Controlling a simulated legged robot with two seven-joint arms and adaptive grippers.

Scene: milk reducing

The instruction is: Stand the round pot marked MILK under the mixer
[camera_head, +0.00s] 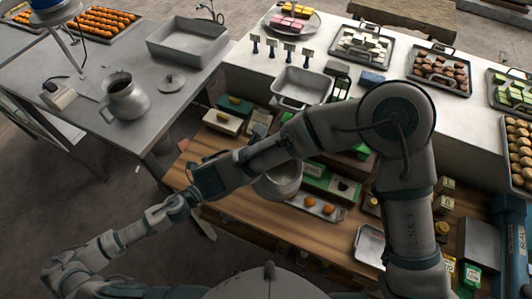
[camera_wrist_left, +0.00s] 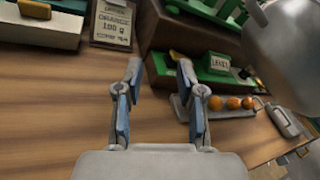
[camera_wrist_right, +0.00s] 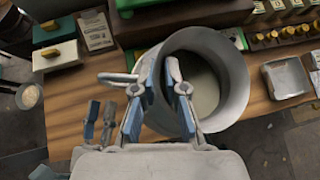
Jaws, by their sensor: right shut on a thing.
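A round grey metal pot (camera_head: 278,182) hangs above the wooden surface, partly behind my right forearm. It also shows in the right wrist view (camera_wrist_right: 232,75), open at the top with pale content inside; no MILK mark is readable. My left gripper (camera_wrist_left: 160,68) is open and empty over the wooden surface, left of the pot in the right wrist view. The pot's side fills the upper right of the left wrist view. A blue-and-white device (camera_head: 52,10), probably the mixer, is cut off at the upper left.
The left grey table holds a metal jug (camera_head: 122,98), a lid (camera_head: 171,82), an empty tray (camera_head: 188,40) and a small white box (camera_head: 58,95). The wooden surface (camera_head: 245,235) is bare in front; a tray of oranges (camera_head: 316,207) stands close to the pot.

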